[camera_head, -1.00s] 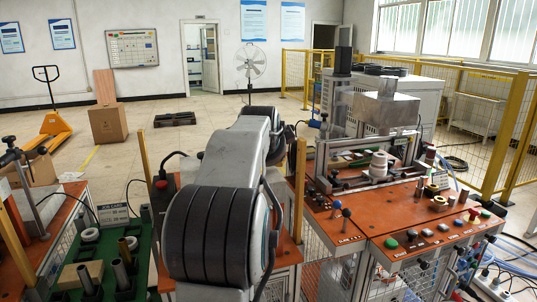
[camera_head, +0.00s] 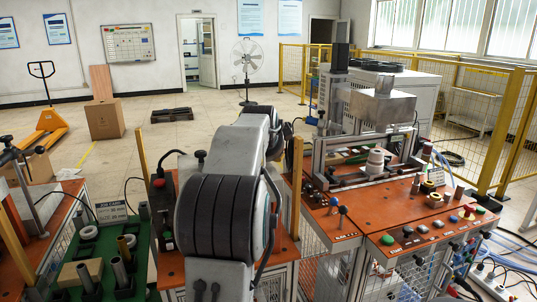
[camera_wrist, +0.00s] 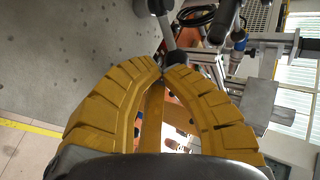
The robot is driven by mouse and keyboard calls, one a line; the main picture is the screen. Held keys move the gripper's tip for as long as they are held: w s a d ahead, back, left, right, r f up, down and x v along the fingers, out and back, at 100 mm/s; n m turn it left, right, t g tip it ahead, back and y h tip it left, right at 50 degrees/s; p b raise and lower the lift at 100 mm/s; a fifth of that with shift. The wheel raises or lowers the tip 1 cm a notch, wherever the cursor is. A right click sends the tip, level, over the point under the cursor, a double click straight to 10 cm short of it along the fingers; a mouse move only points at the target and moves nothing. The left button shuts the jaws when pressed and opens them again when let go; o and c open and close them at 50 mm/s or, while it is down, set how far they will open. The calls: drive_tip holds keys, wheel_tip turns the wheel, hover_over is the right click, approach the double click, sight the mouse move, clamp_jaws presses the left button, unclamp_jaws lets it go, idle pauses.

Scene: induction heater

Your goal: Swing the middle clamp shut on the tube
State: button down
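My gripper (camera_wrist: 163,72) shows in the wrist view. Its two yellow ribbed fingers curve together, and their tips meet or nearly meet, with nothing clearly held between them. A grey metal rod with a pale rounded end (camera_wrist: 160,8) and a grey cylindrical part (camera_wrist: 186,62) are just beyond the tips; I cannot tell whether they touch or whether they belong to the middle clamp. In the head view my arm hides my gripper and much of the middle orange bench (camera_head: 170,268). I cannot make out the middle clamp or a tube in it.
A green tray (camera_head: 135,243) with loose upright tubes (camera_head: 120,272) stands at left. The right control bench (camera_head: 400,222) carries buttons, levers and a white stepped coil part (camera_head: 375,162). A yellow post (camera_head: 297,185) rises beside my arm.

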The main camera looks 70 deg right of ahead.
drive_tip(key=shift+s+d+p, duration=0.2)
drive_tip(key=shift+d+p, duration=0.4)
drive_tip(key=shift+d, duration=0.05)
drive_tip(key=shift+s+d+p, duration=0.1)
drive_tip(key=shift+d+p, duration=0.85)
drive_tip(key=shift+d, duration=0.1)
idle(0.6)
